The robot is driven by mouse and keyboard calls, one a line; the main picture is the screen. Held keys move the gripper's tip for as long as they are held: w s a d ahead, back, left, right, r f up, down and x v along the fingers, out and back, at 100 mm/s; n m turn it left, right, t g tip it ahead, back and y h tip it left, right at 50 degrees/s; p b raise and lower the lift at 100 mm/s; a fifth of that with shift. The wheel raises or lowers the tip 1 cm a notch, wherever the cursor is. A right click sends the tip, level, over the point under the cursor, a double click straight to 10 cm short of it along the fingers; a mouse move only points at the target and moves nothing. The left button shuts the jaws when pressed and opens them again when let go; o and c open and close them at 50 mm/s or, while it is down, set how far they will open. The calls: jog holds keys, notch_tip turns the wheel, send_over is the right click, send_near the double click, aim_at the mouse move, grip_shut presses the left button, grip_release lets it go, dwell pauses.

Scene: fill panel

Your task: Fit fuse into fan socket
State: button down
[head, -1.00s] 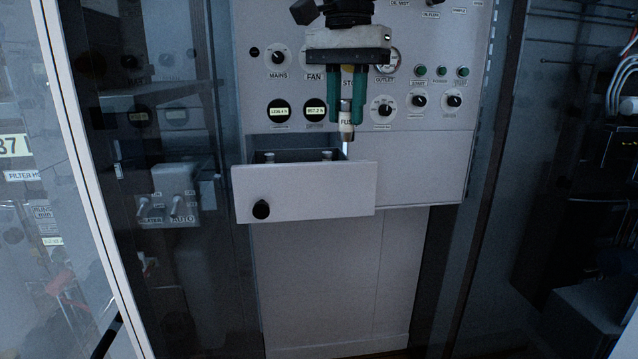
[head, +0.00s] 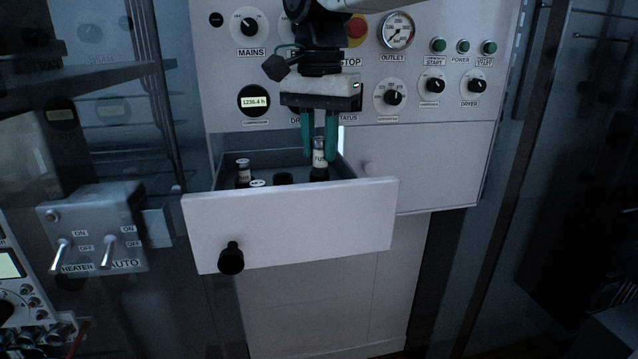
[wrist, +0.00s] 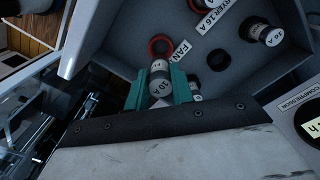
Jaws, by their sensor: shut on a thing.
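My gripper (head: 319,148) points down over the open drawer (head: 290,228). Its green fingers are shut on a pale fuse with dark print (head: 319,160). In the wrist view the held fuse (wrist: 160,84) reads 10 A and sits between the fingers (wrist: 161,95). The fan socket (wrist: 152,43), a red-ringed hole beside a FAN label (wrist: 180,51), lies just beyond the fuse's far end. The fuse overlaps the ring's near edge in this view. I cannot tell whether its lower end is in the socket.
Other fuses stand in the drawer, one at left (head: 243,170) and a 16 A one in the wrist view (wrist: 262,32). A dark empty socket (wrist: 218,60) lies right of the FAN label. Drawer walls surround the gripper closely. The control panel (head: 440,60) rises behind.

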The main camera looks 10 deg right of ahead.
aim_at(319, 174)
jog(key=shift+a+f, duration=0.1)
jog(key=shift+f, duration=3.05)
jog(key=shift+f, duration=0.1)
jog(key=shift+f, duration=0.1)
jog(key=c, duration=1.2)
grip_release()
notch_tip(319, 174, up, 12)
jog(key=shift+r, duration=0.25)
jog(key=shift+s, duration=0.1)
